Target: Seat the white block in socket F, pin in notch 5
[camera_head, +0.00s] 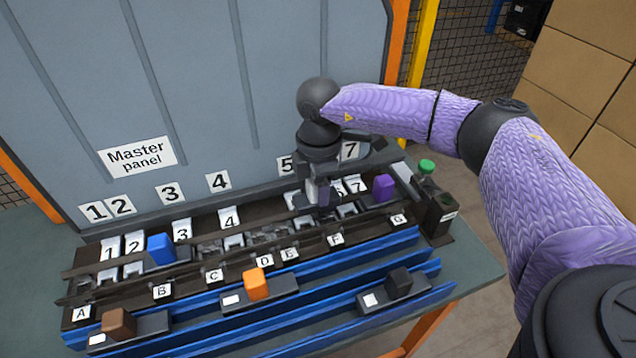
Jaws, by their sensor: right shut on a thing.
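My right gripper (318,190) reaches down over the fixture near the F label, shut on a small pale thing. The jaws hide most of it, so I cannot tell its full shape. The socket F label (336,239) is on the front rail, just below and right of the gripper. The large number 5 card (286,165) shows on the panel behind, left of the gripper. The small 5 mark on the notch row and the inside of socket F are hidden by the gripper. I cannot tell whether the held thing touches the socket. My left gripper is out of view.
A blue block (161,249) stands near B and a purple block (384,187) near G. Brown (119,323), orange (256,284) and black (399,281) blocks sit on holders along the blue rails. A green button (427,166) tops the dark box at right.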

